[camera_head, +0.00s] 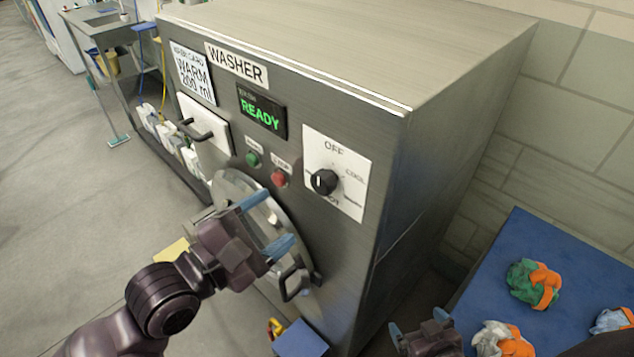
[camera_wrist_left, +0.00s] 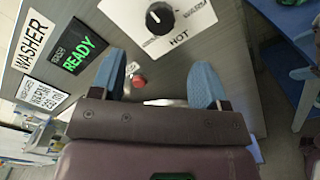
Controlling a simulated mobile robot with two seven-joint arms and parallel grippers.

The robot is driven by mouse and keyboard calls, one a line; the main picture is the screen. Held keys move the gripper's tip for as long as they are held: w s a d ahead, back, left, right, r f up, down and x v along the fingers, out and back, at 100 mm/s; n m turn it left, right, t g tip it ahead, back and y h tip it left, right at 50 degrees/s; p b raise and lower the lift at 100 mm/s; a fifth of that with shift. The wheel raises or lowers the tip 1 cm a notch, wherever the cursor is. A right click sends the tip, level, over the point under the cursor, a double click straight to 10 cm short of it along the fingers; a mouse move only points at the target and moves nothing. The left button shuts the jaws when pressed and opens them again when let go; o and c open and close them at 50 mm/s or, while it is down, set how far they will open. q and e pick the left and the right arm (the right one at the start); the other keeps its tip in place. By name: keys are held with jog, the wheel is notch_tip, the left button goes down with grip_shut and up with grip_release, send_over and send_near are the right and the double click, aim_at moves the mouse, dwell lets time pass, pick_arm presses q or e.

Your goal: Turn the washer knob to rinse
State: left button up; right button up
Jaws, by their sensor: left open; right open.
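The washer (camera_head: 215,115) is a large steel cabinet with a display reading READY (camera_head: 262,112). Its black round knob (camera_head: 323,182) sits on a white dial plate (camera_head: 350,160) with OFF at the top; the right-hand labels are too small to read surely. In the left wrist view the knob (camera_wrist_left: 160,18) is at the top, with HOT printed below it. My left gripper (camera_head: 266,224) is open and empty in front of the washer door, below and left of the knob, apart from it. My right gripper (camera_head: 418,321) is open at the bottom, right of the washer.
A green button (camera_head: 253,159) and a red button (camera_head: 278,178) sit left of the dial. The round door (camera_head: 238,188) with its handle (camera_head: 292,281) is below. A blue table (camera_head: 545,250) with crumpled cloths stands at the right.

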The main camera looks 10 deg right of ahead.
aim_at(318, 186)
pick_arm(q)
jog(key=shift+n, duration=0.4)
jog(key=p+x, duration=0.1)
jog(key=x, duration=0.9)
jog(key=shift+w+d, duration=0.25)
jog(key=shift+d, duration=0.05)
jog(key=c, duration=0.9)
